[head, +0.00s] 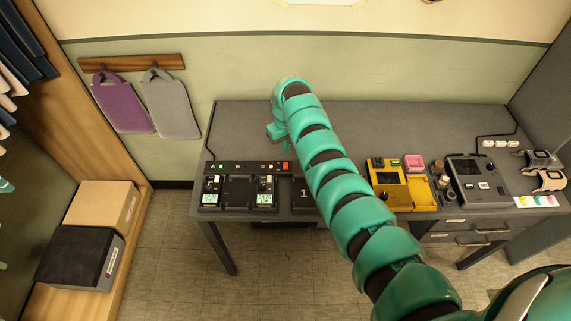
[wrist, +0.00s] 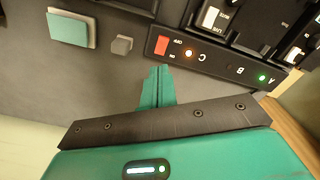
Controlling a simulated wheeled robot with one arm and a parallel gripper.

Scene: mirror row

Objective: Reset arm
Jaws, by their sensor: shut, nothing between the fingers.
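My gripper (head: 274,132) is at the end of my green arm, above the back part of the grey desk (head: 370,124). In the wrist view its green fingers (wrist: 155,88) are together with nothing between them. The fingertips point toward the black switch strip (wrist: 215,64) marked A, B and C. A red switch (wrist: 161,45) sits at one end of the strip. The lights by A and C are lit. I cannot tell whether the fingertips touch the desk. In the head view the strip (head: 246,167) lies left of my arm, which hides part of the desk.
A black device with slots (head: 238,191) stands at the desk's front left. A yellow device (head: 391,187), a pink block (head: 414,162) and a dark device (head: 477,180) stand to the right. Boxes (head: 103,205) sit on a shelf at left. The back right desktop is mostly clear.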

